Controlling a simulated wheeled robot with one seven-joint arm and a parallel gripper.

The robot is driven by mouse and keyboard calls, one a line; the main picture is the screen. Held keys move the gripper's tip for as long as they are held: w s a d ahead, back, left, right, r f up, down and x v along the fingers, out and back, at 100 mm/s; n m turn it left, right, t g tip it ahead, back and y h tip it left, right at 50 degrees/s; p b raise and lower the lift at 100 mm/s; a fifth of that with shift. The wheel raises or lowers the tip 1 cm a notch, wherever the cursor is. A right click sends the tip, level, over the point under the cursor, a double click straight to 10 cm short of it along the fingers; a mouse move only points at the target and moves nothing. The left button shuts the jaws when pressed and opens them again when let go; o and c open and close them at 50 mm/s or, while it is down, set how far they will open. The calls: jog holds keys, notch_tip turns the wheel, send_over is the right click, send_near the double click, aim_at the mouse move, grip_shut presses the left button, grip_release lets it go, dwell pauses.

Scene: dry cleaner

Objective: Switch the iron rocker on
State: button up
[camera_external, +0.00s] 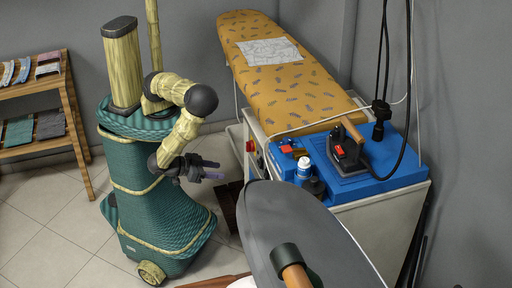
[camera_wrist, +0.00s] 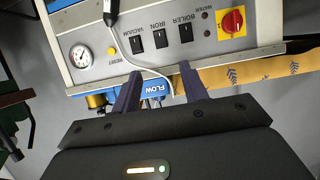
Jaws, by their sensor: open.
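The iron rocker (camera_wrist: 160,38) is a small black switch, the middle one of three in a row on a light grey control panel (camera_wrist: 80,28). The vacuum rocker (camera_wrist: 135,47) is left of it and the boiler rocker (camera_wrist: 186,33) right of it. I cannot tell which way the iron rocker is tilted. My gripper (camera_wrist: 159,72) is open and empty, its two dark purple fingers pointing at the panel just below the iron rocker in the wrist view, apart from it. In the external view my gripper (camera_external: 218,170) is left of the white cabinet (camera_external: 375,225).
The panel also holds a gauge (camera_wrist: 82,55), a yellow button (camera_wrist: 115,56) and a red knob (camera_wrist: 232,20). A pale cable (camera_wrist: 150,72) crosses below the rockers. An iron (camera_external: 346,154) stands on the blue top beside the padded board (camera_external: 290,90). A shelf (camera_external: 72,105) is at left.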

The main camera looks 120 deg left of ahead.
aim_at(265, 176)
jog(key=x, duration=1.7)
jog(key=shift+w+a+f, duration=0.15)
jog(key=shift+w, duration=0.05)
